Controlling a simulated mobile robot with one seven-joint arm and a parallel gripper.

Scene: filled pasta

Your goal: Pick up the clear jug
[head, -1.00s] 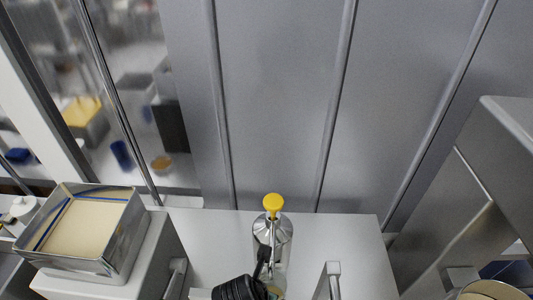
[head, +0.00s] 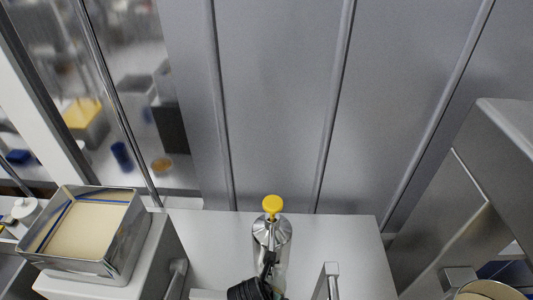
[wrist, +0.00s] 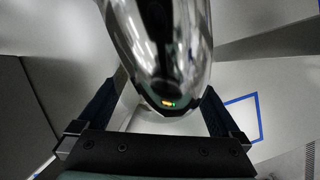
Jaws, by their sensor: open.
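A shiny, silvery vessel with a yellow knob on top (head: 272,232) stands upright on the pale counter in the head view. It is the only jug-like thing I see there, but it looks mirror-like, so I cannot tell that it is clear. In the wrist view a large glossy rounded body (wrist: 165,50) fills the space between the fingers. My gripper (wrist: 157,97) is open, with one dark finger on each side of this body. I cannot tell whether the fingers touch it. In the head view my black wrist part hides the vessel's lower front.
A metal tray with blue lines (head: 125,245) stands at the left. A grey metal cabinet (head: 450,215) stands at the right. A grey panelled wall (head: 275,100) rises behind.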

